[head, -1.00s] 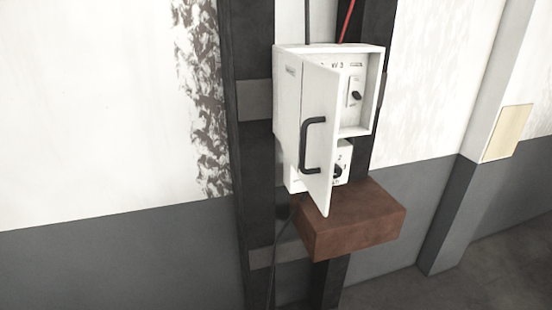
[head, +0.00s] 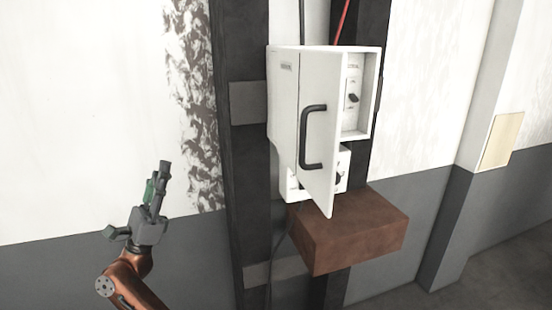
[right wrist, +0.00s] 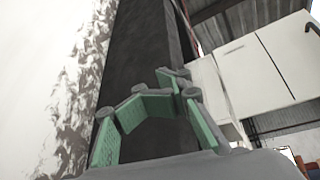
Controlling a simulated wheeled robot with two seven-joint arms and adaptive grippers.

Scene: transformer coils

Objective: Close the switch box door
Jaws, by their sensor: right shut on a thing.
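The white switch box (head: 283,105) hangs on a dark post. Its door (head: 318,170) stands partly open, hinged on the left, with the free edge swung out toward me. A black handle (head: 306,138) is on the door's outer face. A switch panel (head: 353,92) shows inside, right of the door. My right gripper (head: 160,180) is left of the box and well apart from it. Its green-padded fingers (right wrist: 152,105) show in the right wrist view; what lies between them I cannot make out. There the box (right wrist: 262,65) shows at the right. My left gripper is not in view.
A brown block (head: 350,232) juts out below the box, close under the door's lower corner. The dark post (head: 240,160) stands between my right gripper and the box. Cables run above and below the box. Open space lies in front of the left wall.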

